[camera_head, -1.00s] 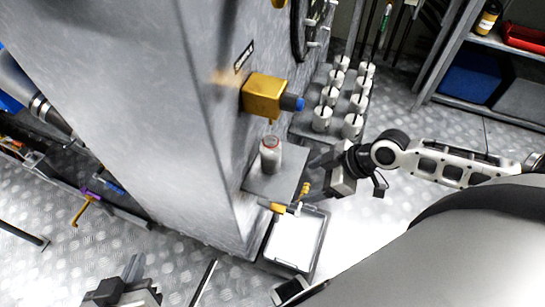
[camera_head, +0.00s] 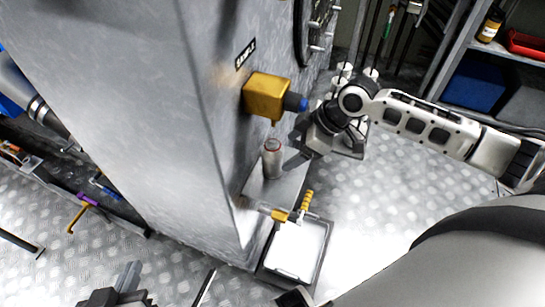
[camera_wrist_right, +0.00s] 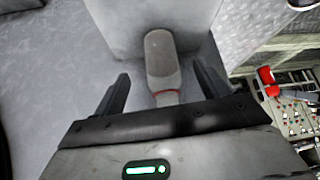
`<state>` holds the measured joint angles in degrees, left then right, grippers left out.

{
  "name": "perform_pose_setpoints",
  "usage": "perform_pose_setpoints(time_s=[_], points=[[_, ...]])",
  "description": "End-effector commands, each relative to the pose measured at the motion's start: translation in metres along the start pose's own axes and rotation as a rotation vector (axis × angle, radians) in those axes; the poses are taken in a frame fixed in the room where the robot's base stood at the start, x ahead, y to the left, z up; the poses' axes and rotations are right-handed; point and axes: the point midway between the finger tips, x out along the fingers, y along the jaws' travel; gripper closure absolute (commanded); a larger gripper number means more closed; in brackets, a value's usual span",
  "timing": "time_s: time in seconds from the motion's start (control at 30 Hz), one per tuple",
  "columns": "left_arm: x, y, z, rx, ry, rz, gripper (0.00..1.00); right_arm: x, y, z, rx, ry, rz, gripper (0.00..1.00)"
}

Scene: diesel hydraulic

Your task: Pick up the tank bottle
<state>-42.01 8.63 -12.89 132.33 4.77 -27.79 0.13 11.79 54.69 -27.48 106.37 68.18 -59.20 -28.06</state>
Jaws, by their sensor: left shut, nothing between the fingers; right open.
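The tank bottle (camera_head: 272,160) is a small greyish bottle with a red ring near its top. It stands upright on a small grey ledge (camera_head: 285,196) fixed to the big metal cabinet. My right gripper (camera_head: 292,148) is open, just right of the bottle in the head view. In the right wrist view the bottle (camera_wrist_right: 162,60) lies between the two spread fingers (camera_wrist_right: 160,85), and its red-ringed end is near the gripper's palm. My left gripper (camera_head: 127,279) is shut and empty at the bottom left, far from the bottle.
A yellow box (camera_head: 266,97) with a blue knob juts from the cabinet (camera_head: 150,90) above the bottle. A yellow-handled valve (camera_head: 305,203) and a white tray (camera_head: 296,248) are below the ledge. Shelves (camera_head: 478,80) stand at the upper right.

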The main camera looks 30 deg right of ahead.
Motion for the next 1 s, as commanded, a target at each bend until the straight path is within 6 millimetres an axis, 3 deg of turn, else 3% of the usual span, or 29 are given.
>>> perform_pose_setpoints(time_s=[0.2, 0.5, 0.77, 0.8, 0.97, 1.0], points=[[0.0, 0.0, -0.001, 0.001, 0.003, 0.0, 1.0, 0.009, -0.001, -0.016, -0.002, 0.003, -0.001, 0.26], [0.013, 0.0, 0.015, -0.002, -0.025, 0.011, 1.0, 0.055, -0.001, -0.012, 0.0, 0.0, -0.001, 0.26], [0.014, 0.002, 0.017, -0.005, -0.031, 0.017, 1.0, 0.058, 0.0, -0.012, -0.001, -0.002, 0.001, 0.26], [0.014, 0.002, 0.017, -0.005, -0.031, 0.017, 1.0, 0.058, 0.0, -0.012, -0.001, -0.002, 0.001, 0.29], [0.014, 0.002, 0.016, -0.005, -0.03, 0.017, 1.0, 0.058, -0.001, -0.012, -0.001, -0.002, 0.0, 0.73], [0.014, 0.002, 0.016, -0.005, -0.03, 0.017, 1.0, 0.058, -0.001, -0.012, -0.001, -0.002, 0.0, 0.76]])
